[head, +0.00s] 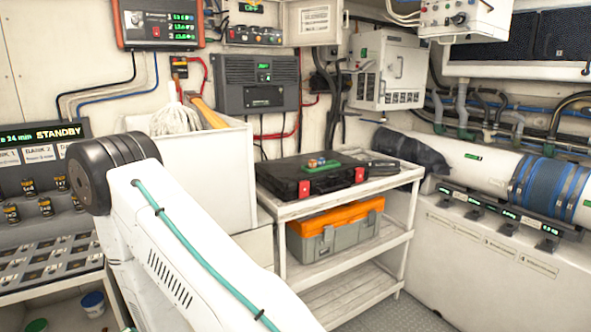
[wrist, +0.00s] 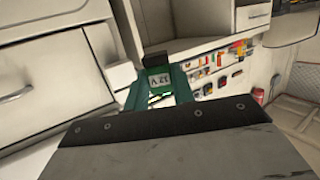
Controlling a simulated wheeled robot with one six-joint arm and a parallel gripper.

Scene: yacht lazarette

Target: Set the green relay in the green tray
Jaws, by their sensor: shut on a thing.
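In the wrist view my gripper (wrist: 158,92) is shut on a small block with a pale label reading "12 V" (wrist: 159,79) and a dark end. Green shows at its sides, and I take it as the green relay; the dark gripper body hides its lower part. In the head view the gripper and relay do not show; only my white arm with its black joint is there, at the left. A small flat green piece (head: 322,167) with tiny coloured things on it lies on the black case. I cannot tell whether it is the green tray.
The black case (head: 310,178) lies on a white shelf cart (head: 350,183), above an orange and grey toolbox (head: 335,232). At the left a grey rack (head: 50,262) holds several small cylinders under a "STANDBY" panel (head: 45,140). A white bin (head: 215,175) holds a mop.

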